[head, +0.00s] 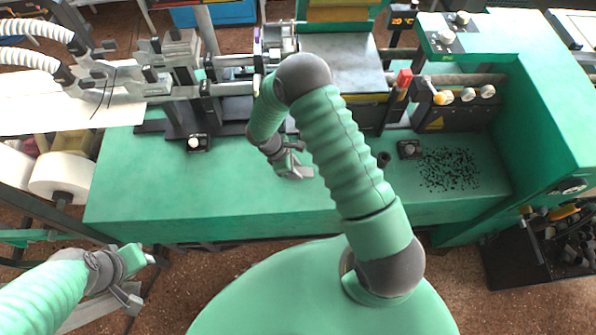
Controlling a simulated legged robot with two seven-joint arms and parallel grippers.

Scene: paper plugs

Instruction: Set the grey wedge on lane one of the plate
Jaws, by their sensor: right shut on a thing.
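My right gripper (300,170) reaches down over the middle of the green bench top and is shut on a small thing. The held thing is mostly hidden by the fingers, and I cannot make out its shape; no other grey wedge can be made out. My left gripper (142,279) is at the lower left, in front of the bench edge. Its fingers are apart and nothing shows between them. A flat grey metal plate (350,62) lies at the back of the machine, partly behind my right arm; no lane marks can be read on it.
The green bench (235,190) has clear room left of my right gripper. Black bits (448,170) are scattered at its right. A small dark block (409,149) and a white-knobbed block (198,142) stand on it. Machine parts (185,85) line the back.

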